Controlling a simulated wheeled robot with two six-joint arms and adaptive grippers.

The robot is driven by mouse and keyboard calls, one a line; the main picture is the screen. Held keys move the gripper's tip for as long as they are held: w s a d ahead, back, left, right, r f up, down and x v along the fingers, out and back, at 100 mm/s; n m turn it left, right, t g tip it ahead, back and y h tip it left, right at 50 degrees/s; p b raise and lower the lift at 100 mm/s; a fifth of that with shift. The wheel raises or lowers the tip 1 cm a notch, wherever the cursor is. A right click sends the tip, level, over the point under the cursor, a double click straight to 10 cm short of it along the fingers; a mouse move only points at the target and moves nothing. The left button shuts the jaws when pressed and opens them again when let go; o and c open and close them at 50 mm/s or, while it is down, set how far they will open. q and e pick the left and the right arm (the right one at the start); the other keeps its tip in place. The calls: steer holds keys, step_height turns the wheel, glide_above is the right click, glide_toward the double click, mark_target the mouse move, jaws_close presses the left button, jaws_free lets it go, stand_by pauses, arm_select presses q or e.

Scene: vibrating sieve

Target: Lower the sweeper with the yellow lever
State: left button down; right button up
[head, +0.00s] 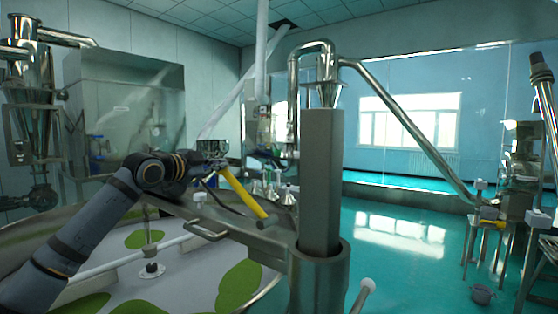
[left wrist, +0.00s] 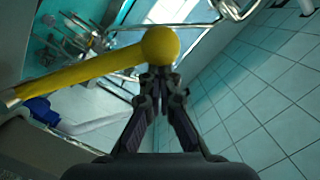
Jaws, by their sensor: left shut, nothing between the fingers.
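The yellow lever (head: 241,193) slants down to the right beside the metal beam over the round pan. In the left wrist view the lever (left wrist: 85,72) runs in from the left and ends in a yellow ball (left wrist: 159,46). My left gripper (head: 212,166) is at the upper part of the lever in the head view. Its fingers (left wrist: 160,76) are shut and empty, with the tips just below the ball in the picture; contact cannot be told. A pale bar with a central post, likely the sweeper (head: 130,259), lies in the pan. My right gripper is out of view.
The pan's floor has several green patches (head: 239,284). A square metal column (head: 321,180) stands right of the lever, with a metal handle (head: 205,231) on the beam nearby. The teal floor (head: 405,255) is open to the right.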

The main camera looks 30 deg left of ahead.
arm_select(q)
steer(key=shift+a+f+n+b, duration=0.3)
steer(key=shift+a+f+n, duration=0.05)
steer(key=shift+f, duration=0.2)
steer(key=shift+a+f+n+b, duration=0.3)
steer(key=shift+a+f+n, duration=0.05)
steer(key=shift+f, duration=0.25)
